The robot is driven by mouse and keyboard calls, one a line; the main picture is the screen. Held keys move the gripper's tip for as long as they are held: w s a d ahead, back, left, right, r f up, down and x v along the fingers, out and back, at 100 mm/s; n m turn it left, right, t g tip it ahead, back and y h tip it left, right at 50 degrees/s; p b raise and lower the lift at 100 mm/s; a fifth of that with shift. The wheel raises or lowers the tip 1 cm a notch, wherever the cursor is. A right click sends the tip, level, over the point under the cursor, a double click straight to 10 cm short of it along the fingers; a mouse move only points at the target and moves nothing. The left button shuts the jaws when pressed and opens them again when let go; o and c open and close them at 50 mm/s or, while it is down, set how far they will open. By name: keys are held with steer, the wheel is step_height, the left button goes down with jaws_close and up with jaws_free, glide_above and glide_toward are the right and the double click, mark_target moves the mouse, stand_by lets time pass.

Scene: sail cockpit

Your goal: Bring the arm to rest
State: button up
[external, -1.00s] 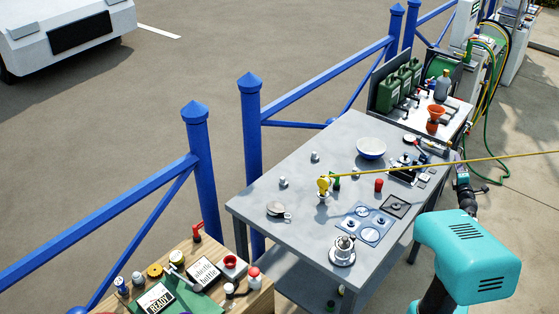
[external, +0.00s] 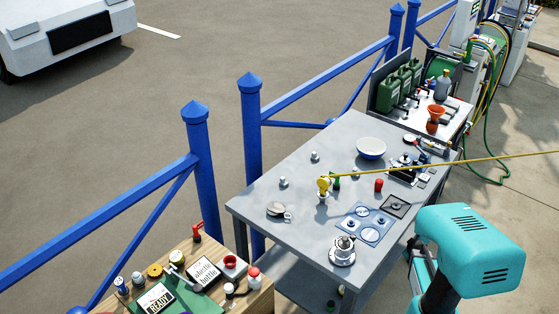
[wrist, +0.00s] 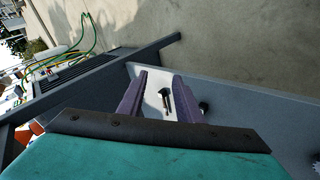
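My arm stands at the right of the external view, its teal link beside the near right side of the grey metal table (external: 262,203). My gripper is hidden there behind that link. In the wrist view my gripper (wrist: 160,98) shows two purple fingers spread apart, with nothing held between them. Beyond the gap lies a pale surface with a small dark item (wrist: 166,97) on it, apart from the fingers.
A wooden bench (external: 262,299) stands at lower left. A blue railing (external: 200,170) runs behind. Paving at right is open.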

steer(key=s+a+f+m+g+y, duration=0.2)
steer(key=s+a+f+g, duration=0.1)
steer(key=s+a+f, duration=0.5)
steer(key=s+a+f+m+g+y, duration=0.1)
steer(key=s+a+f+g, duration=0.2)
steer(key=s+a+f, duration=0.5)
steer(key=s+a+m+g+y, duration=0.1)
steer(key=s+a+g, duration=0.2)
steer(key=s, duration=0.8)
steer(key=s+a+r+m+g+y+p, duration=0.1)
steer(key=s+a+g, duration=0.2)
steer(key=s+a, duration=0.3)
steer(key=s, duration=0.5)
steer(key=shift+s+m+g, duration=0.2)
steer(key=shift+m+g, duration=0.1)
